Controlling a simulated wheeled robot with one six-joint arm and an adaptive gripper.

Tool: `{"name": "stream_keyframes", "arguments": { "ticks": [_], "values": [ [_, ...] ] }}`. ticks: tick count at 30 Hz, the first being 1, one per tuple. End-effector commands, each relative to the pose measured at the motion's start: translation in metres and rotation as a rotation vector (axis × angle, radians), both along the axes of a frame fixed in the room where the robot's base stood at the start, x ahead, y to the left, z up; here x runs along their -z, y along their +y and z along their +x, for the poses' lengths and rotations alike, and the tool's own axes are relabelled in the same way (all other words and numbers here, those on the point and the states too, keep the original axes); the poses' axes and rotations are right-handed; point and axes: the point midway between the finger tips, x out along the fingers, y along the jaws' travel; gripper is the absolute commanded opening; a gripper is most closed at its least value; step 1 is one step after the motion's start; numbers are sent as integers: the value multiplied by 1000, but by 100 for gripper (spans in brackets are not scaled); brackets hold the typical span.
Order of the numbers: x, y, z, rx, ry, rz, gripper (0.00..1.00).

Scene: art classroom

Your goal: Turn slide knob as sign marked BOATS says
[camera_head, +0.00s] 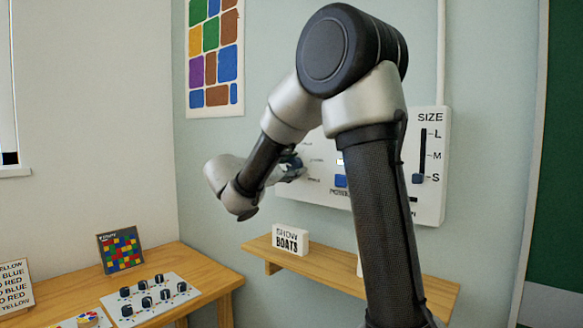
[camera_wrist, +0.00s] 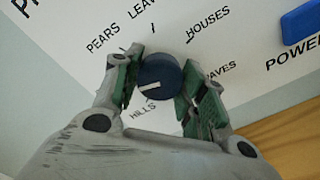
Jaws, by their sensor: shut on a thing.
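The slide knob (camera_wrist: 159,76) is a dark blue round dial on a white wall panel. My gripper (camera_wrist: 160,88) is shut on it, one green-padded finger on each side. The knob's white mark points left and slightly down, toward the left finger. Around it I read PEARS, part of LEAVES, HOUSES, WAVES and HILLS; no BOATS label shows, and the fingers cover part of the ring. In the head view my gripper (camera_head: 290,165) is at the panel's left part. The sign (camera_head: 290,240) on the shelf reads SHOW BOATS.
The panel (camera_head: 433,200) also carries a SIZE slider (camera_head: 418,178) at S and a blue power button (camera_head: 341,181). A wooden shelf (camera_head: 345,278) runs below. A table (camera_head: 215,282) with a small knob board (camera_head: 152,298) stands at lower left.

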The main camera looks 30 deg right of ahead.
Motion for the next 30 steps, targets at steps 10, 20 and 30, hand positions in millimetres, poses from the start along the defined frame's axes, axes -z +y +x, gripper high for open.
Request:
{"name": "stream_keyframes", "arguments": {
  "ticks": [10, 20, 30],
  "values": [
    [1, 0, 0, 0, 2, 1, 64],
    [0, 16, -5, -4, 1, 0, 64],
    [1, 86, -30, -5, 2, 1, 64]
  ]
}}
